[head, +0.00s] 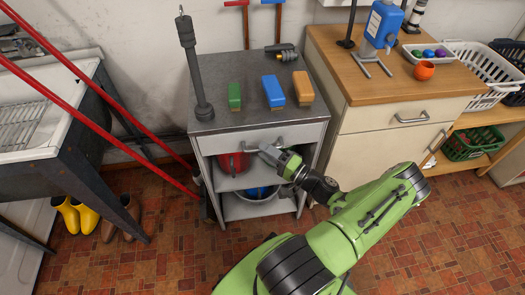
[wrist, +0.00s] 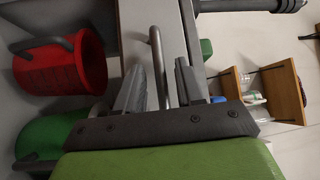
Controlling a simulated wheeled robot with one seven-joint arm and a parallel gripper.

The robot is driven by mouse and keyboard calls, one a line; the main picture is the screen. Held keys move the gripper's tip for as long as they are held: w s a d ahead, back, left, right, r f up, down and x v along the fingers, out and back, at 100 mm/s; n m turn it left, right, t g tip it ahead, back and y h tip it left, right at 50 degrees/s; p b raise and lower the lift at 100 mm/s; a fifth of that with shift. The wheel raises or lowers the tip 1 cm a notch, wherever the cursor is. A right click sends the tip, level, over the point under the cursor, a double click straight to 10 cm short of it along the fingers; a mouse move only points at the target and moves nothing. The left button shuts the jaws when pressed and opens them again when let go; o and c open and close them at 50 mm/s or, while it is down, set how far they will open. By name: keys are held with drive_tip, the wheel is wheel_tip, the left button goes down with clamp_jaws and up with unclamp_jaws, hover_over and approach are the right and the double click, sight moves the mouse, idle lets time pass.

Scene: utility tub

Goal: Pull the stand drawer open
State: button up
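The stand (head: 203,146) is a grey metal cabinet with a drawer (head: 220,144) under its top. The drawer front looks flush with the stand. Its bar handle (head: 250,147) runs across the front, partly covered by my gripper (head: 270,152). In the wrist view the handle (wrist: 157,62) shows between the two grey fingers of my gripper (wrist: 160,88), with the drawer front (wrist: 134,30) behind. The fingers are apart, with gaps visible beside the bar. I cannot tell whether either finger touches it.
Open shelves below the drawer hold a red bucket (head: 232,163) and a blue item (head: 258,191). Green (head: 234,95), blue (head: 273,92) and orange (head: 302,88) brushes stand on top. A wooden-topped cabinet (head: 375,130) is close on the right. Red poles (head: 90,90) slant on the left.

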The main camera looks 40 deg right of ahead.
drive_tip(key=shift+x, duration=0.9)
clamp_jaws()
